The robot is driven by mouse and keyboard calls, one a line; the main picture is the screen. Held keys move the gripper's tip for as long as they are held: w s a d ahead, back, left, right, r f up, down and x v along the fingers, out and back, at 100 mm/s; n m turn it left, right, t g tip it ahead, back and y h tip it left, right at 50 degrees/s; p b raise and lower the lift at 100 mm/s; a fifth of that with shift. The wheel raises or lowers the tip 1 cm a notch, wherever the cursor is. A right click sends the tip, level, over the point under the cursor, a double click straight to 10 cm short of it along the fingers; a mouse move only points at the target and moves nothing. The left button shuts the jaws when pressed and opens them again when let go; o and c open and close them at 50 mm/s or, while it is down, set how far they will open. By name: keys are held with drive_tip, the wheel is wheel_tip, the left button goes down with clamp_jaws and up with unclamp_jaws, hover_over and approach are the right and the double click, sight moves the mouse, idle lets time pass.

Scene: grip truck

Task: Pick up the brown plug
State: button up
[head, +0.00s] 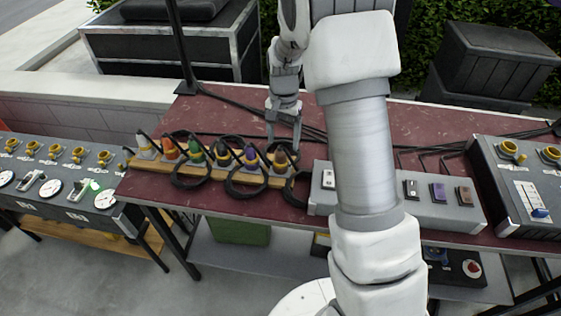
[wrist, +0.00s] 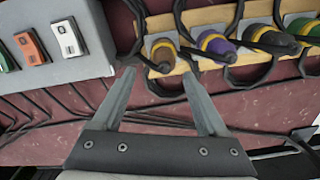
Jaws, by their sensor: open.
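The brown plug (head: 281,158) has a yellow band and sits at the right end of a wooden strip (head: 218,175), in a row of several coloured plugs. In the wrist view the brown plug (wrist: 165,54) lies just beyond the fingertips, lined up with the gap between them. My gripper (head: 284,140) is open and points down over the brown plug. In the wrist view my gripper (wrist: 158,73) has spread fingers with nothing held between them. The head view does not clearly show how far the fingertips are from the plug.
The purple plug (wrist: 217,46) is beside the brown one. Black cables (head: 245,185) loop around the plugs. A grey switch box (head: 440,214) stands to the right on the red table (head: 240,112). A panel with dials (head: 70,190) stands left.

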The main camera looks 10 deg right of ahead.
sight(280, 147)
drive_tip(key=shift+s+a+f, duration=0.1)
drive_tip(key=shift+a+f, duration=0.15)
drive_tip(key=shift+f, duration=1.2)
drive_tip(key=shift+s+a+f, duration=0.1)
drive_tip(key=shift+a+f, duration=0.1)
drive_tip(key=shift+f, duration=1.2)
drive_tip(key=shift+w, duration=0.1)
clamp_jaws()
